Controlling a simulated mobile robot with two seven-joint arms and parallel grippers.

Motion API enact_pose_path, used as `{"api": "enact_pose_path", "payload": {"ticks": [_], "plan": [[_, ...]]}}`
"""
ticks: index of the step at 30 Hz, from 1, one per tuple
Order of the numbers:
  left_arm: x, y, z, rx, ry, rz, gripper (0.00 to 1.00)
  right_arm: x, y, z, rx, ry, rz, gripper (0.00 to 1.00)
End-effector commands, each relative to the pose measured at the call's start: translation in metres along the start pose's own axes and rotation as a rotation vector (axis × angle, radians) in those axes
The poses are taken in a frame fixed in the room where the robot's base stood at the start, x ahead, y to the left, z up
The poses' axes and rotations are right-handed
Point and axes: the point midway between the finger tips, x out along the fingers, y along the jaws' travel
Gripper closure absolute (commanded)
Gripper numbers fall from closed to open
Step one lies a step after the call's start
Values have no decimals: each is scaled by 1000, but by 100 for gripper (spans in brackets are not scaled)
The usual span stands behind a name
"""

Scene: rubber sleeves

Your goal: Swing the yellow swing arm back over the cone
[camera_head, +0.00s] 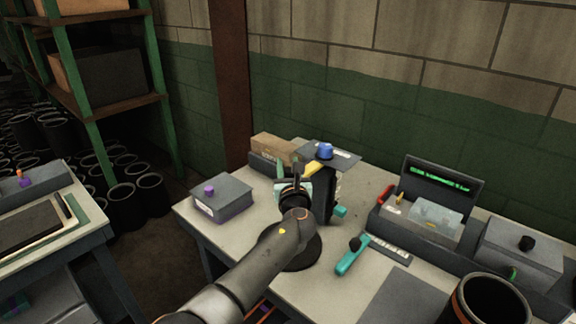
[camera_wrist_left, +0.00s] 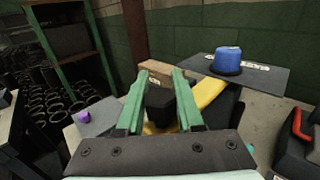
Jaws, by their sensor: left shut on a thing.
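In the left wrist view the yellow arm (camera_wrist_left: 208,92) lies to the right of my green fingers. My left gripper (camera_wrist_left: 160,78) is shut on a black block-like handle (camera_wrist_left: 160,104), with yellow showing just below it. The blue knob (camera_wrist_left: 227,59) stands on the plate at upper right. I cannot make out the cone; my gripper and arm may hide it. My right gripper is not in view.
A grey box with a purple knob (camera_head: 222,195) stands left on the bench. A brown block (camera_head: 273,148) lies behind the gripper. A teal-handled lever (camera_head: 352,256) and a console with a green display (camera_head: 440,178) are to the right. Some benchtop (camera_head: 365,190) is bare.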

Motion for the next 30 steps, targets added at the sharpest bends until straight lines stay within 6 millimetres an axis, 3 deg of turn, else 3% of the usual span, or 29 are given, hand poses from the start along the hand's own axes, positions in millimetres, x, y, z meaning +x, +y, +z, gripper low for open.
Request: {"api": "enact_pose_path", "payload": {"ticks": [7,8,15,30], "plan": [[-2,-5,2,-2,-3,-9,100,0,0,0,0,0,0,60],[-2,-5,2,-2,-3,-9,61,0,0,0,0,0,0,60],[-1,-3,0,-1,-1,-5,34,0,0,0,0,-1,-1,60],[2,4,0,0,1,-2,34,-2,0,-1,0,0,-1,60]]}}
